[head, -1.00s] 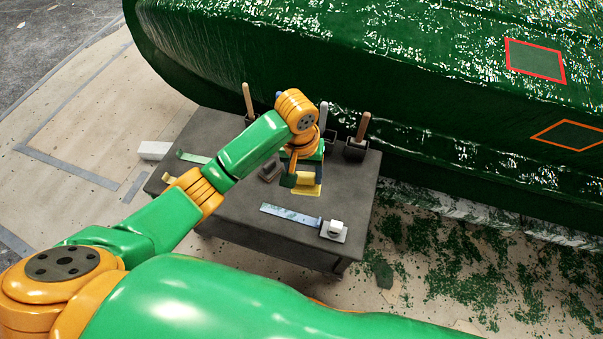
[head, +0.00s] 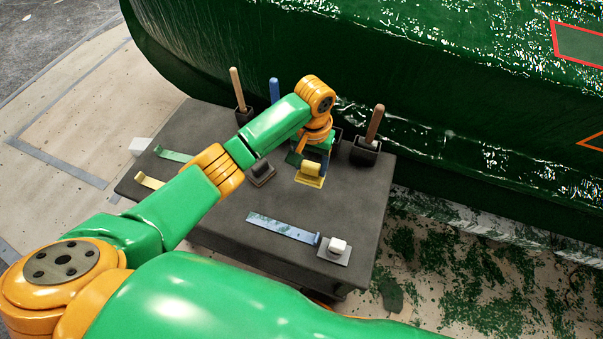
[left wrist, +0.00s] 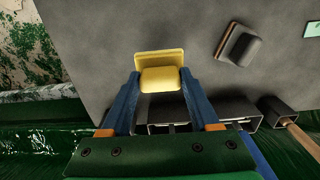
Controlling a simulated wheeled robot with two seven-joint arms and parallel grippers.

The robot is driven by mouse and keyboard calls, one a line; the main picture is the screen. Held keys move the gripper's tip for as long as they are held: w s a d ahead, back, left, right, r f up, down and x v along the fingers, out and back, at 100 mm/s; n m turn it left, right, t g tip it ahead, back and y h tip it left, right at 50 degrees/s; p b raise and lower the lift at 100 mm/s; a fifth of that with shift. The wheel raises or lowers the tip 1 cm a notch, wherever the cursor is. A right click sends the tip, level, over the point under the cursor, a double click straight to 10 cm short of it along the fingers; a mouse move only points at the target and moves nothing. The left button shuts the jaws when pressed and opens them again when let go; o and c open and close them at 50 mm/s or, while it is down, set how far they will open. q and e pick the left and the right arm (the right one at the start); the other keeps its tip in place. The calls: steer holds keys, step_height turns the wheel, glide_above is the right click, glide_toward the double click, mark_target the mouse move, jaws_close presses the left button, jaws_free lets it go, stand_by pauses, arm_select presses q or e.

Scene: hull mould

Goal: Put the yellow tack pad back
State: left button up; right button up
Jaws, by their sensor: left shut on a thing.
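The yellow tack pad (head: 312,168) is a yellow block over a flat yellow base, near the middle of the dark table (head: 225,225). My left gripper (head: 310,164) is shut on its block from above. In the left wrist view the pad (left wrist: 161,80) sits between the two blue fingers of the gripper (left wrist: 160,77), with the flat yellow base showing just beyond. I cannot tell whether the base touches the table or hangs slightly above it. My right gripper is out of view.
A dark pad (head: 262,174) lies just left of the yellow one. A blue strip (head: 283,229) and a white block (head: 338,246) lie at the front. Holders with upright handles (head: 366,150) line the back edge, before the green hull (head: 440,90).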

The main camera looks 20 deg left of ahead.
mark_target(301, 172)
arm_select(q)
steer(key=f, duration=0.1)
steer(key=a+f, duration=0.1)
steer(key=f, duration=0.1)
steer(key=a+f+b, duration=0.1)
steer(key=f, duration=0.1)
steer(key=shift+a+f, duration=0.15)
steer(key=shift+a, duration=0.05)
steer(key=shift+f, duration=0.35)
steer(key=o, duration=1.2)
step_height(301, 172, up, 12)
steer(key=p, duration=0.2)
steer(key=shift+r+p, duration=0.15)
steer(key=shift+p, duration=0.15)
